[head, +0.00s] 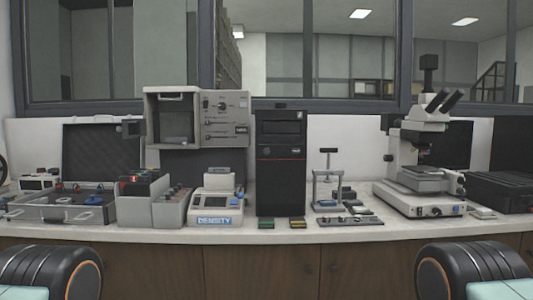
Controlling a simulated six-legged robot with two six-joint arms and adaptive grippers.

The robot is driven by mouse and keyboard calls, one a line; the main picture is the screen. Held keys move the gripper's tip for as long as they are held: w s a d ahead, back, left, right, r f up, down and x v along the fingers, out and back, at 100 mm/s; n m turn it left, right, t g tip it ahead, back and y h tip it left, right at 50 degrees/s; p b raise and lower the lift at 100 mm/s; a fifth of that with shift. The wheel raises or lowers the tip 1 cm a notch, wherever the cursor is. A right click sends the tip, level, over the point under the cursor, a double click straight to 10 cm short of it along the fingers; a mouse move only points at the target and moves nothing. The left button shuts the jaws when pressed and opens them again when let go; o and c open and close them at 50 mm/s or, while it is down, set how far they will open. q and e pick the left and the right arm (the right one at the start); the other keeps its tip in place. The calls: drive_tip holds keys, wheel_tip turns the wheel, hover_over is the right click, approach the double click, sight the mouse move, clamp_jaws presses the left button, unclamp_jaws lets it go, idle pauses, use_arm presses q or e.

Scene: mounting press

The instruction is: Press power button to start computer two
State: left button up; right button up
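A black computer tower (281,185) stands upright on the bench, a little right of the picture's middle. Its front has a panel near the top, a thin red line and a small light mark near the upper right corner. I cannot make out which mark is a power button, and no label naming it computer two is readable. Neither of my grippers is in view. Only rounded black parts of my arms show at the bottom left and bottom right corners, well short of the tower.
A density device (216,207) and grey bins (168,212) stand left of the tower. A small press (328,185) and a microscope (418,165) stand right. Green (266,224) and yellow (297,224) blocks lie before the tower. A grey machine (198,118) stands behind the density device.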

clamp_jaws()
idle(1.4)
